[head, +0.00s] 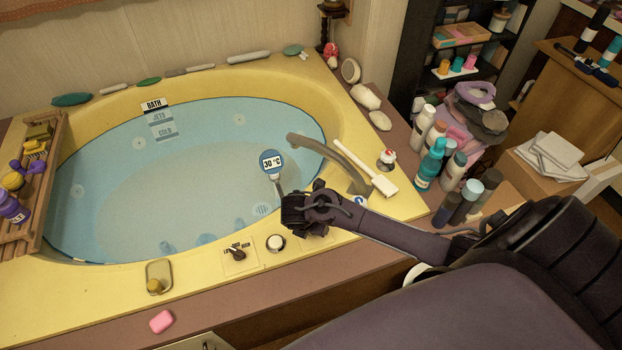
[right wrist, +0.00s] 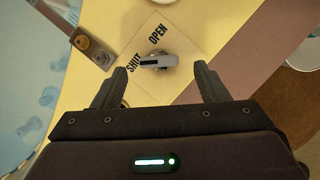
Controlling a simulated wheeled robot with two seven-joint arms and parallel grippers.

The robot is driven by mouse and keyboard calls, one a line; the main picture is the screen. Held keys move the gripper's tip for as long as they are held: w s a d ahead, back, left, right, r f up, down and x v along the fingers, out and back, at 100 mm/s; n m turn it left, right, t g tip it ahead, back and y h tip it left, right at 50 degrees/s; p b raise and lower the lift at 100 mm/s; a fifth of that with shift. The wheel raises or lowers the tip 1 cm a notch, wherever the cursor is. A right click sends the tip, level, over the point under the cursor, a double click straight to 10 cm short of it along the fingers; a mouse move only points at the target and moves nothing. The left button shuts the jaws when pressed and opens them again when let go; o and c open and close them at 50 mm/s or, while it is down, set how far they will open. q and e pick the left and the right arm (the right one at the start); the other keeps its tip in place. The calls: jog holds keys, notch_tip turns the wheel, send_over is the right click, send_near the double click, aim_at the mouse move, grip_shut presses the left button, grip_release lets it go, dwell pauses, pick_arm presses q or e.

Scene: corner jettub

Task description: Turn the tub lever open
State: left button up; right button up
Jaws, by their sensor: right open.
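In the right wrist view, the tub lever (right wrist: 160,61) is a small grey handle on a pale square plate (right wrist: 190,40) printed SHUT and OPEN. The lever lies nearly level across the picture, its left end next to SHUT; OPEN is above it. My right gripper (right wrist: 156,76) is open, with its fingers apart on the left and right and the lever ahead, between their lines. I cannot tell whether they touch it. In the head view, my right gripper (head: 292,212) is over the tub's near-right rim and hides the lever. My left gripper is out of view.
The yellow tub (head: 95,275) holds water. A curved spout (head: 325,150), a white brush (head: 365,170) and a thermometer (head: 271,163) are near my right gripper. A LOW/HIGH dial (head: 237,253) and a round white knob (head: 275,243) are on the rim to its left. Bottles (head: 432,160) stand at right.

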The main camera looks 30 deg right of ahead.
jog(key=x, duration=0.2)
jog(key=shift+w+f, duration=0.15)
jog(key=shift+f, duration=0.2)
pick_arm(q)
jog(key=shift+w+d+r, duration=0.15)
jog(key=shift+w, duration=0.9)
pick_arm(e)
jog(key=shift+d+f, duration=0.2)
jog(key=shift+f, duration=0.05)
jog(key=shift+c, duration=0.5)
jog(key=c, duration=0.9)
